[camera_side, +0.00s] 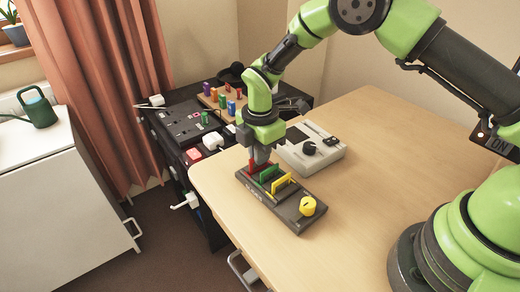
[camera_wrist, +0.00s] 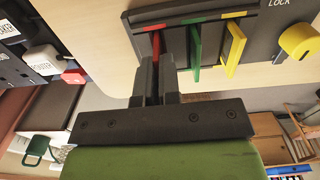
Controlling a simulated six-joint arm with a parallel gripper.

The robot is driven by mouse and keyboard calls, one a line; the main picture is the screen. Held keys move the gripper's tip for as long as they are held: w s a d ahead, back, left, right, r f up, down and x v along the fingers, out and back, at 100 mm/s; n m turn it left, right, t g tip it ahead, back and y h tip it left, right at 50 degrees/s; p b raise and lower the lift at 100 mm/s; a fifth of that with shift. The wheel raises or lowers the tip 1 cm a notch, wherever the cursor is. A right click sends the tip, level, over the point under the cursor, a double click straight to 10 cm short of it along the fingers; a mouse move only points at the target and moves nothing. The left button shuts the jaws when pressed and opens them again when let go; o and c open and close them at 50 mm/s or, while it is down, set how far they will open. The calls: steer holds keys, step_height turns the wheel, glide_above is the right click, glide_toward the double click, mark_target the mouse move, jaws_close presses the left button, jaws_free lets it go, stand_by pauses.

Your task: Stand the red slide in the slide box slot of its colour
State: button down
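The dark slide box (camera_side: 284,213) lies near the table's left edge, with red, green and yellow colour marks. My gripper (camera_side: 259,160) is over its far end, pointing down. In the wrist view my gripper (camera_wrist: 157,66) has its fingers close together on the red slide (camera_wrist: 156,44). The red slide (camera_side: 252,167) is upright at the red mark, partly hidden by the fingers; how deep it sits in the slot I cannot tell. The green slide (camera_wrist: 195,46) and the yellow slide (camera_wrist: 235,50) stand at their own colour marks.
A yellow lock knob (camera_side: 308,206) stands at the box's near end. A grey device with a black knob (camera_side: 311,151) is just behind the box. A black desk (camera_side: 184,127) with coloured blocks adjoins on the left. The table's right side (camera_side: 385,145) is clear.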

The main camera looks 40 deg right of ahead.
steer(key=shift+f, duration=0.6)
steer(key=c, duration=1)
jaws_free()
steer(key=shift+r, duration=0.15)
steer(key=shift+r, duration=3.4)
